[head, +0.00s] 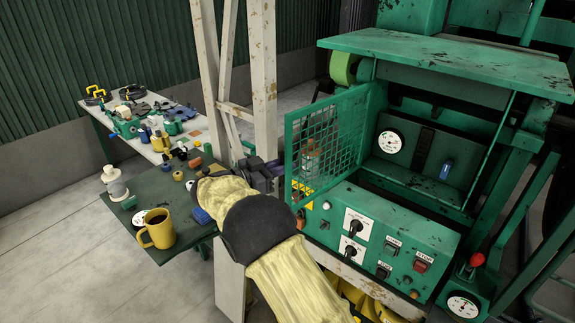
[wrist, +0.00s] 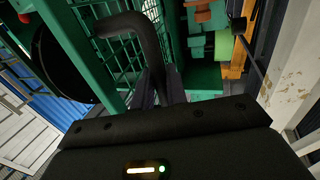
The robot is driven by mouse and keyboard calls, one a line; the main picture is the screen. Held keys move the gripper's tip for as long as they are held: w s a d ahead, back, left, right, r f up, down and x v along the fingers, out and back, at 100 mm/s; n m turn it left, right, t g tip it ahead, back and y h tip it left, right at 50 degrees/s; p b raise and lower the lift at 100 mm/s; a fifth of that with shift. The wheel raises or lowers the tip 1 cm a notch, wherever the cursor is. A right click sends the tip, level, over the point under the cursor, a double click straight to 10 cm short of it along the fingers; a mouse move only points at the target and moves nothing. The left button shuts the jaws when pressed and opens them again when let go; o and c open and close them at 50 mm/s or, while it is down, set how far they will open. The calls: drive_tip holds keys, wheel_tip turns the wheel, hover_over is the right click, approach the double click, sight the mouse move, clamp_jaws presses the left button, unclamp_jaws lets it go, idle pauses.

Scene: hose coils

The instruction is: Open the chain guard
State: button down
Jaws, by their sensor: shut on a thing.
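The chain guard (head: 325,140) is a green mesh panel in a green frame at the left of the green machine. It stands upright and angled out from the machine's front. The wrist view shows its mesh (wrist: 120,62) close up. A dark bent handle (wrist: 128,22) runs from the guard's frame down between my fingers. My gripper (head: 278,168) is at the guard's free left edge, shut on this handle. The wrist view shows the gripper (wrist: 158,88) with its fingers close together; the exact contact is dark and partly hidden.
The control panel (head: 385,240) with switches and buttons is below the guard. A white post (head: 263,80) stands just behind my gripper. A dark green table (head: 150,190) with a yellow mug (head: 158,230) is at left. A cluttered bench (head: 150,125) stands farther back. Floor at lower left is clear.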

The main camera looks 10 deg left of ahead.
drive_tip(key=shift+w+r, duration=0.15)
drive_tip(key=shift+w, duration=0.05)
drive_tip(key=c, duration=1.8)
unclamp_jaws()
drive_tip(key=shift+w+d, duration=0.1)
drive_tip(key=shift+d, duration=0.1)
drive_tip(key=shift+o, duration=0.2)
drive_tip(key=shift+d, duration=0.15)
drive_tip(key=shift+a, duration=0.2)
drive_tip(key=shift+s+a, duration=0.35)
drive_tip(key=b+v, duration=0.7)
drive_tip(key=v, duration=1)
drive_tip(key=shift+b, duration=0.4)
drive_tip(key=shift+w, duration=0.15)
